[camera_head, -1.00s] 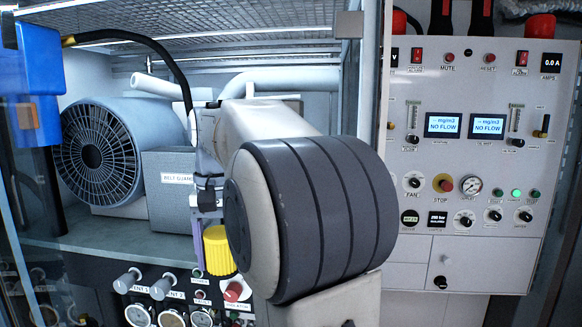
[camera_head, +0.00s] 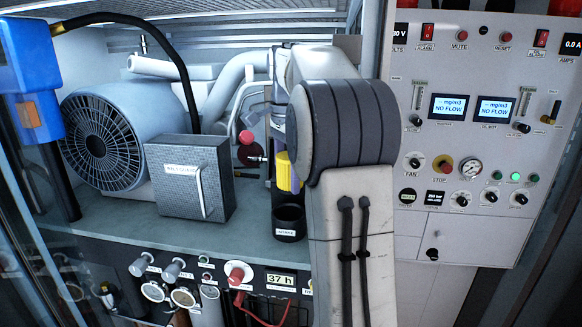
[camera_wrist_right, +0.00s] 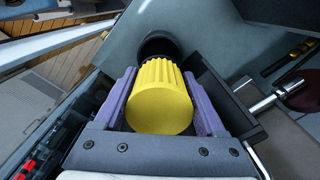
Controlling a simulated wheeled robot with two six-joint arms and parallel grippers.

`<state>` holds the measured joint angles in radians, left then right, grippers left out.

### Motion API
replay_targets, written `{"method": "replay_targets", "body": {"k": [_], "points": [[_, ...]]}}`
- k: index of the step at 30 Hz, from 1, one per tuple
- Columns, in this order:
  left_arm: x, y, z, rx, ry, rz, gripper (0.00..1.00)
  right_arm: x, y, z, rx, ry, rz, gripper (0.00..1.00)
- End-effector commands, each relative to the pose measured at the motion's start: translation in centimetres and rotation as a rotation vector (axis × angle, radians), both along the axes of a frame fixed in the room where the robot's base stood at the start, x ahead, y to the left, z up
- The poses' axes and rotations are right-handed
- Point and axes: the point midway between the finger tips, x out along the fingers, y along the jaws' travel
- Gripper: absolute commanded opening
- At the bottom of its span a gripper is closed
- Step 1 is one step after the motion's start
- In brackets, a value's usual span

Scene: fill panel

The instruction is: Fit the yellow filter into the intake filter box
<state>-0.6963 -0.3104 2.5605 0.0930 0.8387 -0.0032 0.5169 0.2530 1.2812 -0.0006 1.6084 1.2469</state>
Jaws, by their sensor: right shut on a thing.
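The yellow filter (camera_wrist_right: 160,100) is a ribbed cylinder between the two purple jaws of my right gripper (camera_wrist_right: 165,85) in the right wrist view. In the head view, a strip of the yellow filter (camera_head: 284,172) shows beside my right arm, with my right gripper (camera_head: 290,150) largely hidden behind that arm. My right gripper is shut on the filter. The black intake filter box (camera_head: 289,222), a round open cup labelled INTAKE, stands on the shelf just below the filter. Its dark rim (camera_wrist_right: 158,46) shows beyond the filter in the right wrist view. My left gripper is not in view.
The belt guard box (camera_head: 188,178) with a handle stands left of the intake, before the large fan motor (camera_head: 105,140). A red knob and valve (camera_head: 248,150) lie close behind. A control panel (camera_head: 480,120) is at right. The shelf (camera_head: 130,225) is clear in front.

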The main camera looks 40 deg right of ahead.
Motion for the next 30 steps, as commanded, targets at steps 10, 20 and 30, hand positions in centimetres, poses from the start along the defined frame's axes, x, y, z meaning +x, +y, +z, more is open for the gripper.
{"method": "replay_targets", "body": {"k": [10,20,30], "points": [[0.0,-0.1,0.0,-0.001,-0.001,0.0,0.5,0.0,0.1,-3.3,0.0,0.0,0.003,0.15],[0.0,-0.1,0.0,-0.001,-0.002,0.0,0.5,0.0,0.1,-4.7,-0.001,-0.002,0.004,0.15],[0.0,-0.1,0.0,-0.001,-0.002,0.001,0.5,0.0,0.3,-4.8,-0.001,-0.002,0.002,0.15]]}}
